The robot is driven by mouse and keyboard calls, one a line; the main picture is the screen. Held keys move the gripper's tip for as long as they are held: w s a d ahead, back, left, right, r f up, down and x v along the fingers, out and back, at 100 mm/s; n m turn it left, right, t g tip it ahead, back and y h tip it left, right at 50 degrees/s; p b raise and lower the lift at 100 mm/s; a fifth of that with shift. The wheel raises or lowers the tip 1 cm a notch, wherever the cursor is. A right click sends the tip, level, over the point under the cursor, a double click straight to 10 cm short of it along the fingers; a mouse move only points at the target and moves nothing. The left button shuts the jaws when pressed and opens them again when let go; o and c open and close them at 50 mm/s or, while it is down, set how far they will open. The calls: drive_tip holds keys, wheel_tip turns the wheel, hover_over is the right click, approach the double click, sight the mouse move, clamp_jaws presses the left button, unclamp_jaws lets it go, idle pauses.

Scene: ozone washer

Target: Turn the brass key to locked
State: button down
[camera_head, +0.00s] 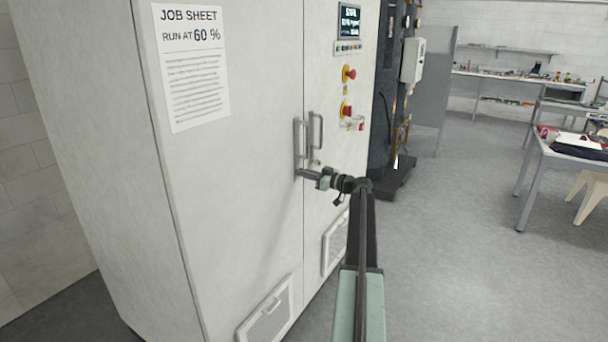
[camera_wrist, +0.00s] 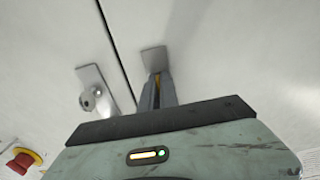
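My gripper (camera_head: 302,173) reaches the left door of a white cabinet, at the lower end of the left handle (camera_head: 298,140). In the wrist view, my two grey fingers (camera_wrist: 157,92) are close together and point at a small metal plate (camera_wrist: 153,57) on the door. A narrow yellow-brown strip shows between the fingers; I cannot tell whether it is the brass key or part of a finger. A second plate with a round silver lock-like part (camera_wrist: 88,100) is on the other door. The brass key is not clearly visible anywhere else.
The right door carries a right handle (camera_head: 316,130), red buttons (camera_head: 348,73) on yellow bases and a dark display (camera_head: 349,20). A job sheet (camera_head: 193,65) reading "RUN AT 60 %" is on the left door. The floor (camera_head: 450,250) to the right is open.

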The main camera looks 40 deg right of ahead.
idle(0.4)
drive_tip(key=c, duration=1.6)
unclamp_jaws()
drive_tip(key=shift+s, duration=0.1)
drive_tip(key=v, duration=0.7)
drive_tip(key=shift+s+d, duration=0.1)
drive_tip(key=shift+s, duration=0.2)
